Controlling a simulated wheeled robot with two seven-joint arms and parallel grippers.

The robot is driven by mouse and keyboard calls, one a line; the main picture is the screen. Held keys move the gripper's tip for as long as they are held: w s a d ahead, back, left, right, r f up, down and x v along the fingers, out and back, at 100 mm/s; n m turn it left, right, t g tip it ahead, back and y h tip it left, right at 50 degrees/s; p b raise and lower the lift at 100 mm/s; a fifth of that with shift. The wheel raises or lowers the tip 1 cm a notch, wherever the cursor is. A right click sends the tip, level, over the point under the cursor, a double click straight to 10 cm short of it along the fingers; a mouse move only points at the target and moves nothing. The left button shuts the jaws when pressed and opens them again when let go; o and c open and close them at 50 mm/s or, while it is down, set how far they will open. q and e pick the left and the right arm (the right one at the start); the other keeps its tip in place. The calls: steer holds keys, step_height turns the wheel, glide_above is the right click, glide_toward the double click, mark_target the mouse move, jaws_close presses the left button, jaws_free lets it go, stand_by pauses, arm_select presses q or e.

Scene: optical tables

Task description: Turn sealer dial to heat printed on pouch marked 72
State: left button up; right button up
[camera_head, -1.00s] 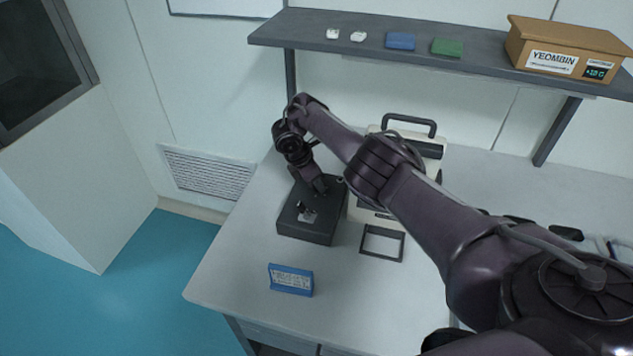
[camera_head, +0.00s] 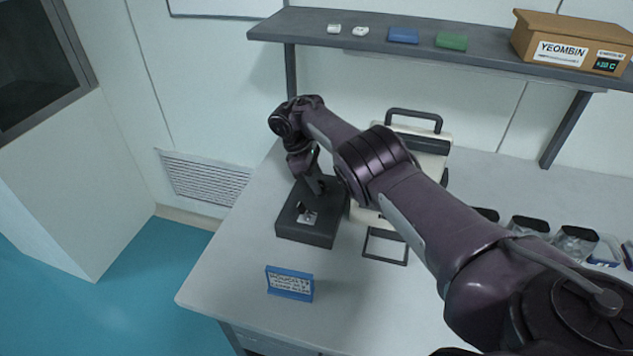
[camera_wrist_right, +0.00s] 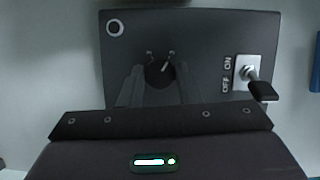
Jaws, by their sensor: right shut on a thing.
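The black control box (camera_head: 306,232) stands on the table near its left end. In the right wrist view its top (camera_wrist_right: 215,45) carries a round dial (camera_wrist_right: 159,77) with a light pointer mark. My right gripper (camera_wrist_right: 161,58) is shut on this dial, one finger on each side; its scale cannot be read. A switch (camera_wrist_right: 247,72) marked ON and OFF sits on the right. The cream sealer (camera_head: 428,151) with a dark handle stands behind my right arm, partly hidden. Several dark-topped clear pouches (camera_head: 575,241) stand at the right; no 72 is readable. My left gripper is out of view.
A blue sign (camera_head: 290,284) with unreadable text stands near the front edge. A dark frame (camera_head: 385,247) lies before the sealer. A shelf (camera_head: 480,52) above holds small blocks and a cardboard box (camera_head: 570,42).

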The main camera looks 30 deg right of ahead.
stand_by(0.4)
steer(key=o, duration=1)
steer(key=p+v, duration=0.1)
steer(key=v, duration=0.7)
steer(key=shift+f, duration=0.15)
